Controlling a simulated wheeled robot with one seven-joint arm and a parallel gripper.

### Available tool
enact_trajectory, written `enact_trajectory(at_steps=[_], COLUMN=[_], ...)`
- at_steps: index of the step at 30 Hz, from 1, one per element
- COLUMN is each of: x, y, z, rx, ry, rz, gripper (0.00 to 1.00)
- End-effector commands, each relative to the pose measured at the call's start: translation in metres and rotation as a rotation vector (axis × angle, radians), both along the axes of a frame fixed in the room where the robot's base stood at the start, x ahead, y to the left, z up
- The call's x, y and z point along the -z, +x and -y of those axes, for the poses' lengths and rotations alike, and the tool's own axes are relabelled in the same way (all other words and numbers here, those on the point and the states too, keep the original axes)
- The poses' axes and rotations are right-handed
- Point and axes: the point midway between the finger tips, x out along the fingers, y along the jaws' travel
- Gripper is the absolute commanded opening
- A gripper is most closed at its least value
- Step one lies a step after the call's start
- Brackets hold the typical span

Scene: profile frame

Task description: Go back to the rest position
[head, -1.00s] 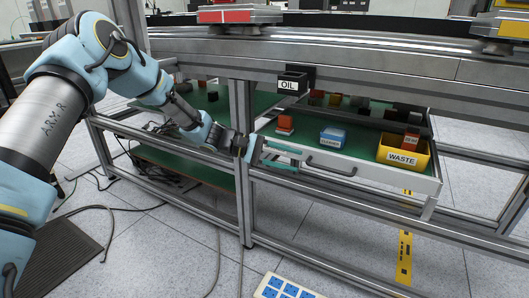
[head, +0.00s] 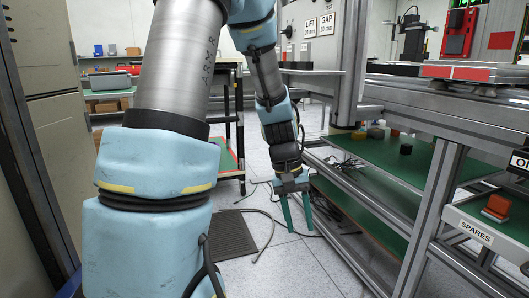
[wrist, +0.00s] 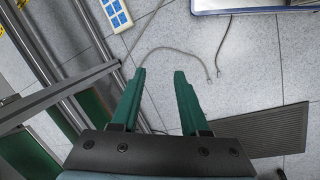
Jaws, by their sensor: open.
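My gripper (head: 296,214) hangs from my arm in the middle of the head view, pointing down over the tiled floor. It is left of the metal frame and apart from it. Its two green fingers are spread with nothing between them. In the wrist view my gripper (wrist: 157,85) is also open and empty, with floor tiles and a loose cable (wrist: 180,52) beyond the fingertips.
The metal frame (head: 425,205) with green shelves (head: 415,160) stands at the right. A SPARES drawer (head: 475,231) is at the far right. A dark floor mat (head: 228,235) lies behind my arm. A power strip (wrist: 117,15) lies on the floor.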

Motion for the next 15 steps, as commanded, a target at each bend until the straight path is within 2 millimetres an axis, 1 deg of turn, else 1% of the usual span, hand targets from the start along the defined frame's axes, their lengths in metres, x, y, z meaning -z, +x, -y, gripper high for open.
enact_trajectory(at_steps=[1,3,5,6,9,12,13,15], x=[-0.007,-0.012,-0.017,-0.020,-0.026,-0.031,-0.038,-0.056], y=[-0.001,-0.004,-0.008,-0.011,-0.021,-0.032,-0.034,-0.032], z=[-0.029,-0.062,-0.086,-0.101,-0.133,-0.161,-0.164,-0.161], rx=[-0.023,-0.044,-0.059,-0.070,-0.094,-0.113,-0.116,-0.110], ry=[0.035,0.077,0.108,0.126,0.165,0.200,0.205,0.201], rz=[0.046,0.099,0.139,0.164,0.218,0.268,0.275,0.270], gripper=[0.45,0.45,0.45,0.45,0.45,0.45,0.45,0.45])
